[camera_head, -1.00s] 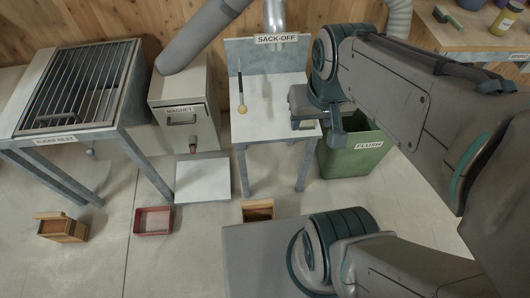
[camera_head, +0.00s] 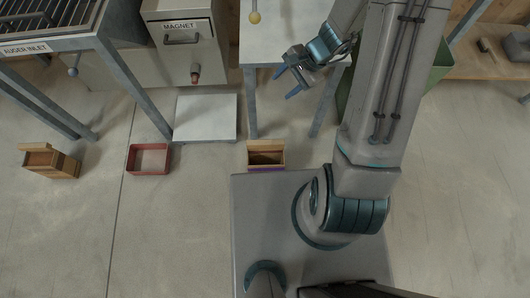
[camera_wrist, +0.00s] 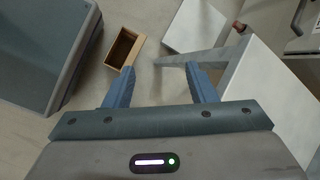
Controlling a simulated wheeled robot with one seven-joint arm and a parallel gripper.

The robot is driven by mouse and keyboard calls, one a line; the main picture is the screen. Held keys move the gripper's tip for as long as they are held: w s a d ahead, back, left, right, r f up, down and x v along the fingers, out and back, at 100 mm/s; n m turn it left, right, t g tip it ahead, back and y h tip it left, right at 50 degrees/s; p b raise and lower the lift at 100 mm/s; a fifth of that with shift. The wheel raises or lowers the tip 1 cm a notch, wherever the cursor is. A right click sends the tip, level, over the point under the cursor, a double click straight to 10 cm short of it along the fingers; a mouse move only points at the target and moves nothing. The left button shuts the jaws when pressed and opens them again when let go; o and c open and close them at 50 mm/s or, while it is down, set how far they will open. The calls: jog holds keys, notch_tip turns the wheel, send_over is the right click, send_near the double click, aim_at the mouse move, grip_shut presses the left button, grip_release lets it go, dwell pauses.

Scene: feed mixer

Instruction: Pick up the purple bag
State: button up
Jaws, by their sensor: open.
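No purple bag can be made out with certainty. A thin purple strip (camera_head: 266,169) shows along the front lower edge of a small open wooden box (camera_head: 279,158) on the floor; I cannot tell whether it is the bag or part of the box. The box's inside looks dark. My gripper (camera_head: 287,80) is open and empty, beside the front of the white-topped table and above and behind the box in the head view. In the wrist view the box (camera_wrist: 137,52) lies beyond my open fingers (camera_wrist: 160,72), nearer the left one.
A red tray (camera_head: 149,159) and another wooden box (camera_head: 50,161) lie on the floor to the left. A white platform (camera_head: 205,117) stands before the magnet cabinet (camera_head: 183,48). Table legs (camera_head: 250,103) stand close to my gripper. A green bin (camera_head: 438,62) is partly behind my arm.

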aim_at(267, 142)
jog(key=a+f+m+b, duration=0.1)
jog(key=f+m+b, duration=0.1)
jog(key=f, duration=0.9)
jog(key=f+m+b, duration=0.3)
jog(key=f+b, duration=0.2)
jog(key=f, duration=0.6)
jog(key=s+a+f+m+b, duration=0.1)
jog(key=f+b, duration=0.3)
jog(key=f, duration=0.8)
jog(key=shift+a+m, duration=0.35)
jog(key=shift+m, duration=0.45)
jog(key=shift+b+x, duration=1.4)
jog(key=shift+x, duration=1.5)
jog(key=shift+s, duration=0.1)
jog(key=shift+c, duration=0.3)
jog(key=shift+r, duration=0.1)
grip_shut()
